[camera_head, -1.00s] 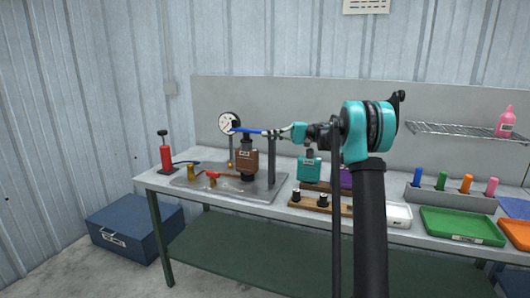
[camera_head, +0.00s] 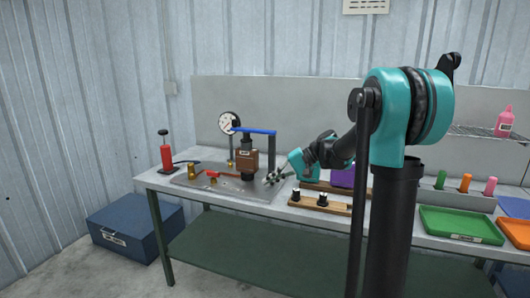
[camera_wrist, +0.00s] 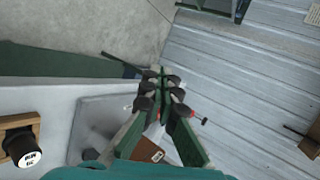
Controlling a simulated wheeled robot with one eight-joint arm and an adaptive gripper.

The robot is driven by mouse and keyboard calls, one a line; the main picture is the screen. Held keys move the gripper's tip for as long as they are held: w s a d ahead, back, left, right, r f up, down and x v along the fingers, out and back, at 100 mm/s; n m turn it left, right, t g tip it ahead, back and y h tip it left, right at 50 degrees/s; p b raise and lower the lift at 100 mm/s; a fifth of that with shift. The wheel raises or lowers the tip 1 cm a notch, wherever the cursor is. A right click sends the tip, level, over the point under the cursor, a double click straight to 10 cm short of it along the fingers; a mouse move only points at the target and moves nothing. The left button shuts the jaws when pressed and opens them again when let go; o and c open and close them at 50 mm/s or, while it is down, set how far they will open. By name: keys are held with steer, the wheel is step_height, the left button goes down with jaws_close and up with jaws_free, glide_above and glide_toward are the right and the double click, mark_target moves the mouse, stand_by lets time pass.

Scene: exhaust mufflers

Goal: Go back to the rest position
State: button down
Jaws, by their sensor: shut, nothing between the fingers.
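My gripper (camera_head: 274,178) is shut and empty in the head view. It is above the right edge of the grey plate of the test fixture, to the right of the brown muffler. In the wrist view my gripper (camera_wrist: 160,88) shows its fingers together with nothing between them. The brown muffler (camera_head: 248,160) stands upright in the fixture under a blue bar (camera_head: 256,131), and part of it shows in the wrist view (camera_wrist: 148,150).
A dial gauge (camera_head: 229,123) and a red hand pump (camera_head: 167,155) stand at the left. A wooden stand (camera_head: 320,203) with black pegs, a purple block (camera_head: 342,177), a green tray (camera_head: 461,225) and an orange tray (camera_head: 514,232) lie rightward. A blue box (camera_head: 125,226) is on the floor.

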steer(key=s+d+f+t+h, duration=0.1)
steer(key=s+d+f+h, duration=0.2)
steer(key=s+d+f, duration=0.2)
steer(key=s+d+f+t+h, duration=0.1)
steer(key=s+d+f+h, duration=0.3)
steer(key=s, duration=0.8)
steer(key=s+d+f+t+h, duration=0.2)
steer(key=s+d+f+h, duration=0.2)
steer(key=s+d+f, duration=0.4)
step_height(320, 180, down, 3)
steer(key=shift+s+d+f, duration=0.1)
steer(key=shift+s+d, duration=0.05)
steer(key=shift+s, duration=0.4)
